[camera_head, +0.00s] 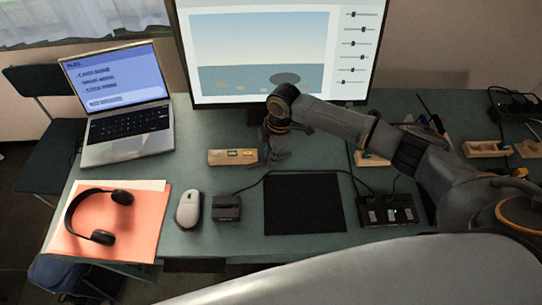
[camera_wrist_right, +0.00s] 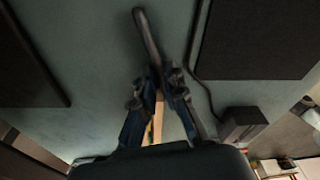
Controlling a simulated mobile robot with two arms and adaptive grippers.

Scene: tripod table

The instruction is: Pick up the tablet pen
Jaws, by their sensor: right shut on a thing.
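The tablet pen (camera_wrist_right: 149,38) is a slim dark stick. In the right wrist view it stands out from between the fingertips of my right gripper (camera_wrist_right: 158,82), which is shut on it. In the head view my right gripper (camera_head: 275,152) is over the table in front of the monitor, right beside the wooden holder; the pen cannot be made out clearly there. The black drawing tablet (camera_head: 304,203) lies on the table nearer to me, to the gripper's right. My left gripper is not in view.
The wooden holder (camera_head: 233,157) stands just left of the gripper. A small black box (camera_head: 227,208), a mouse (camera_head: 188,208), headphones (camera_head: 103,216) and a laptop (camera_head: 125,105) are to the left. The monitor (camera_head: 265,50) stands behind. A black button device (camera_head: 388,210) is at right.

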